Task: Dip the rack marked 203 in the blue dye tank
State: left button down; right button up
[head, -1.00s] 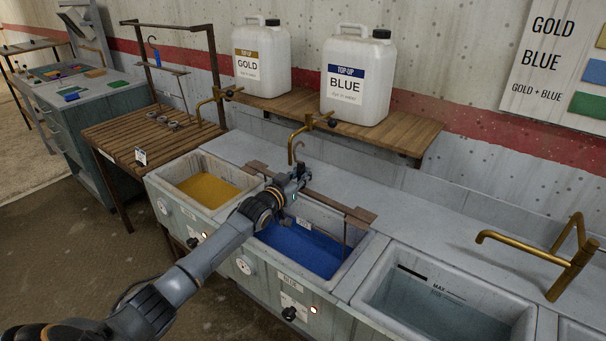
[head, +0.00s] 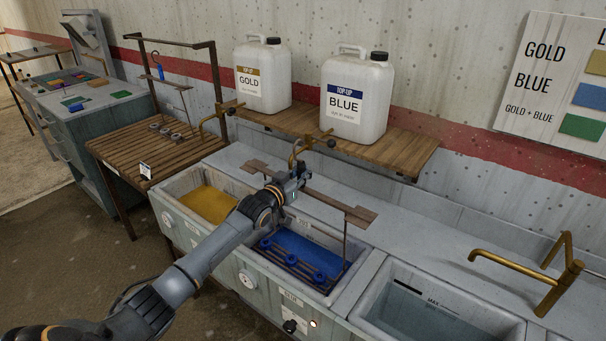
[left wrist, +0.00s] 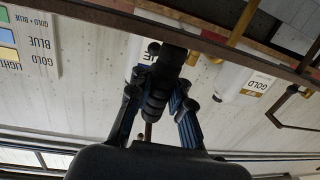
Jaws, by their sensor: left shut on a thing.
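My left gripper (head: 292,178) is shut on the top bar of a hanging rack (head: 358,214) over the blue dye tank (head: 352,278). It also shows in the left wrist view (left wrist: 162,75), under a long dark bar (left wrist: 225,48). A thin rod runs down from the bar's right end to a lower rail carrying several blue rings (head: 290,260). The rings show above or at the surface of the blue dye (head: 310,249); the exact gap cannot be told. My right gripper is not in view.
The gold tank (head: 208,204) is left of the blue one, a clear-water tank (head: 410,312) right. Brass taps (head: 548,270) stick up. A shelf (head: 400,154) holds gold (head: 262,75) and blue (head: 355,98) jugs. A slatted table (head: 125,152) bears another rack with grey rings (head: 172,132).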

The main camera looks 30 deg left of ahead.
aim_at(297, 142)
pick_arm(q)
notch_tip(297, 142, up, 11)
jog(key=p, duration=0.8)
jog(key=shift+s+f, duration=0.1)
